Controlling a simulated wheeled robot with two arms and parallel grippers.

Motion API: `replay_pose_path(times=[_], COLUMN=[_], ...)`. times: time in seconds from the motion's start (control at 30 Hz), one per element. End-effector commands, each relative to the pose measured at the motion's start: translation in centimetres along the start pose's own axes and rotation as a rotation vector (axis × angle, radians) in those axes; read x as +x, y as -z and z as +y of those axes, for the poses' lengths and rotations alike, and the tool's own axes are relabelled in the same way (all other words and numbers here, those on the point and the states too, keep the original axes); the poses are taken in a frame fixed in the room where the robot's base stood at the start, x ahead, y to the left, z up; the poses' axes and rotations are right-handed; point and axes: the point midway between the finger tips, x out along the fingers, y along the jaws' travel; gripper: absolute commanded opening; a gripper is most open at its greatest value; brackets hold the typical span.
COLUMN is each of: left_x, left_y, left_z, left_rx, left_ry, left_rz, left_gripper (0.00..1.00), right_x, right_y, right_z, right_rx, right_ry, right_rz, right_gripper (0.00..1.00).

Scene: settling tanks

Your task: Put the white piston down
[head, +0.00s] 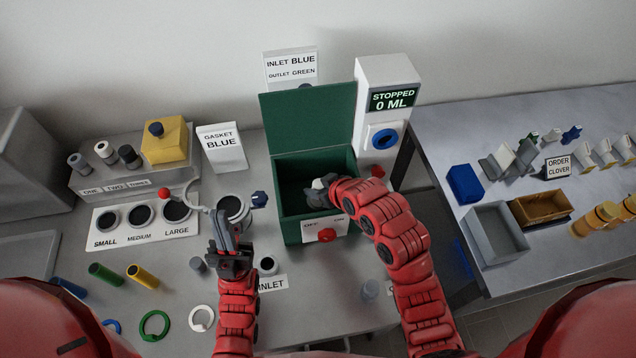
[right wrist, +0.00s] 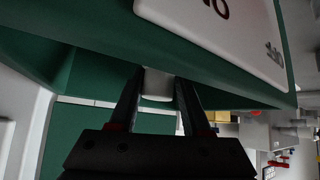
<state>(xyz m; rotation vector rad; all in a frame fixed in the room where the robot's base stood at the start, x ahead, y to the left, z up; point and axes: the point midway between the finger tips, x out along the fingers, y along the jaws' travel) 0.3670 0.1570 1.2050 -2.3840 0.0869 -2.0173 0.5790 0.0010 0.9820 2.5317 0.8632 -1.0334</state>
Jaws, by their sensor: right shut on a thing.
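The white piston (right wrist: 158,84) shows in the right wrist view as a short pale block between the two dark fingers of my right gripper (right wrist: 158,98). The gripper is shut on it. In the head view my right gripper (head: 320,190) reaches into the open green box (head: 347,160), inside its walls. The piston is hard to make out there. My left gripper (head: 228,238) is in the head view, just in front of a grey cup (head: 232,208) with a dark opening. Whether its fingers are open or shut is unclear.
The box's green lid (head: 308,118) stands raised behind it. A white panel with a red knob (head: 327,235) is on its front. A white "STOPPED 0 ML" unit (head: 385,80) stands at the right. The small/medium/large rack (head: 140,222) and coloured tubes (head: 105,274) lie left.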

Motion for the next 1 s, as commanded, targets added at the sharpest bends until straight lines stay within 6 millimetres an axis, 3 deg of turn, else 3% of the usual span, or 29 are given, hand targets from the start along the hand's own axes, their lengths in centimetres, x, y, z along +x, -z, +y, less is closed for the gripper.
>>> replay_pose_path(times=[0.67,0.7,0.83,1.0], left_x=[-1.3,-1.3,-1.3,-1.3], left_y=[-0.2,-0.2,-0.2,-0.2], left_z=[0.1,0.1,0.1,0.1], left_rx=[0.0,0.0,0.0,0.0], left_ry=[0.0,0.0,0.0,0.0], left_rz=[0.0,0.0,0.0,0.0], left_gripper=[0.0,0.0,0.0,0.0], right_x=[0.9,0.8,0.8,0.9], right_y=[-0.8,-0.8,-0.9,-0.9], right_z=[0.0,0.0,0.0,0.0], right_rx=[0.001,0.001,0.001,0.001], right_ry=[0.0,0.0,0.0,0.0], right_rz=[0.0,0.0,-0.001,-0.001], right_gripper=[0.0,0.53,0.77,0.79])
